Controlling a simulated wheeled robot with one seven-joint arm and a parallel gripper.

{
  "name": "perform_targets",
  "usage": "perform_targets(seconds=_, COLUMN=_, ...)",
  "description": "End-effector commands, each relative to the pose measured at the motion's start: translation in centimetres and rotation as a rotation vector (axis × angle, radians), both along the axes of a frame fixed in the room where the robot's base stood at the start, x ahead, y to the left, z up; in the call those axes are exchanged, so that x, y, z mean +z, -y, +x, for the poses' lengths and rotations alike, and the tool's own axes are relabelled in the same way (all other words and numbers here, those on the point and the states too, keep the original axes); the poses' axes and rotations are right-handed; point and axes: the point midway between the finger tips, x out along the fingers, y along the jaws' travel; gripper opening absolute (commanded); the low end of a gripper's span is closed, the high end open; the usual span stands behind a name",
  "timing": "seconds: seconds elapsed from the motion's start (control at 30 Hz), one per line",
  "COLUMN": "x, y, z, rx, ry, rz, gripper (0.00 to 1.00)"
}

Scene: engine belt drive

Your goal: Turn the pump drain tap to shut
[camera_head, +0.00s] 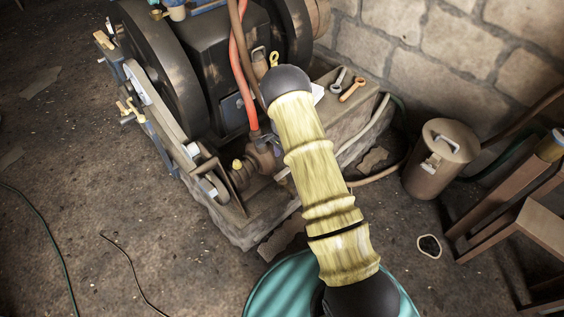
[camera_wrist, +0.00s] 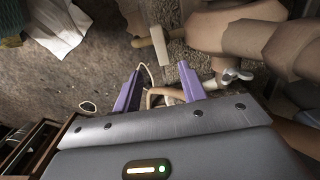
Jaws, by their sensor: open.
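The brown pump (camera_head: 263,158) sits at the engine's near end in the head view, with my arm partly in front of it. The drain tap cannot be told apart there. In the wrist view a brown pump-like body (camera_wrist: 235,28) fills the upper right. A pale cream lever-like piece (camera_wrist: 161,50) stands out left of it, beyond my fingertips; it may be the tap handle. A small silvery fitting (camera_wrist: 232,76) lies right of my right finger. My gripper (camera_wrist: 160,69) is open, its purple fingers apart, with nothing visibly held. My arm hides it in the head view.
The engine's large flywheel (camera_head: 167,70) and belt side stand left. A red hose (camera_head: 242,70) runs down to the pump. A teal drum (camera_head: 265,295) stands in front, a lidded can (camera_head: 440,157) and wooden stand (camera_head: 530,225) at right. Floor at left is mostly clear.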

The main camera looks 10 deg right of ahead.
Motion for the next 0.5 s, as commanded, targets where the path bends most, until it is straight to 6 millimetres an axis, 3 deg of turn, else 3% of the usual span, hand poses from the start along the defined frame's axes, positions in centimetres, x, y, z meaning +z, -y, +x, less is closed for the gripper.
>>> perform_targets(seconds=0.03, x=1.4, y=0.0, z=0.0, rx=0.000, ry=0.001, rz=0.000, gripper=0.42)
perform_targets(seconds=0.3, x=6.3, y=0.0, z=-0.1, rx=0.000, ry=0.000, rz=0.000, gripper=0.42)
perform_targets(seconds=0.5, x=7.7, y=0.1, z=-0.1, rx=-0.001, ry=-0.001, rz=0.000, gripper=0.42)
